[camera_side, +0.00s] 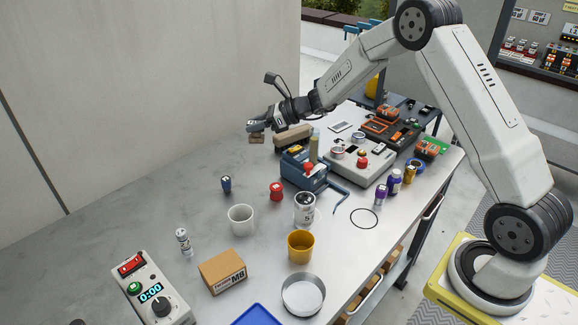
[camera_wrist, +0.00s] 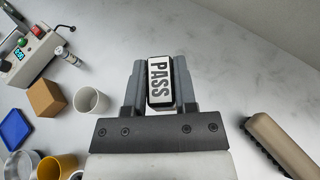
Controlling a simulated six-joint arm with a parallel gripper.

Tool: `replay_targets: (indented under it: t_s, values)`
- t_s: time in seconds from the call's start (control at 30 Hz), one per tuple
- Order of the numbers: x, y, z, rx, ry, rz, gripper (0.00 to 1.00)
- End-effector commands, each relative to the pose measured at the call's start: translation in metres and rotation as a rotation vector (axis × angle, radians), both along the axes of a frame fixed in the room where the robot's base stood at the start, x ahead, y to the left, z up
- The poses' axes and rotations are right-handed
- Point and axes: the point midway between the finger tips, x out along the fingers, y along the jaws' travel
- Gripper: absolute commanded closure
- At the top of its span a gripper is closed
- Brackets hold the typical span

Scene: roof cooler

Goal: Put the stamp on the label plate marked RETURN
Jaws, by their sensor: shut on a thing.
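My gripper (camera_side: 259,126) is over the far left part of the table and shut on the stamp. In the wrist view the stamp (camera_wrist: 159,84) shows between the two fingers as a dark block with a white top reading PASS. In the side view only a small brownish part of the stamp (camera_side: 257,139) shows below the fingers. It appears held above the table; the exact gap is hard to tell. I cannot make out a label plate marked RETURN in either view.
A white cup (camera_side: 240,219), yellow cup (camera_side: 301,246), cardboard box (camera_side: 223,271) and timer box (camera_side: 153,290) stand nearer. The table's left middle is mostly clear.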

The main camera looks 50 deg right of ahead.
Motion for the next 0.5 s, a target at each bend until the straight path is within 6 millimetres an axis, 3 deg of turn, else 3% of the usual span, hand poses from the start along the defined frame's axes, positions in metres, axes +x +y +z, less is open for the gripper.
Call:
replay_targets:
  t_s: [0.03, 0.27, 0.5]
  values:
    - [0.002, -0.021, 0.001, 0.001, -0.001, -0.063, 1.0]
    - [0.002, -0.109, 0.003, 0.0, 0.001, -0.333, 1.0]
    - [-0.016, -0.2, 0.001, 0.001, 0.0, -0.607, 1.0]
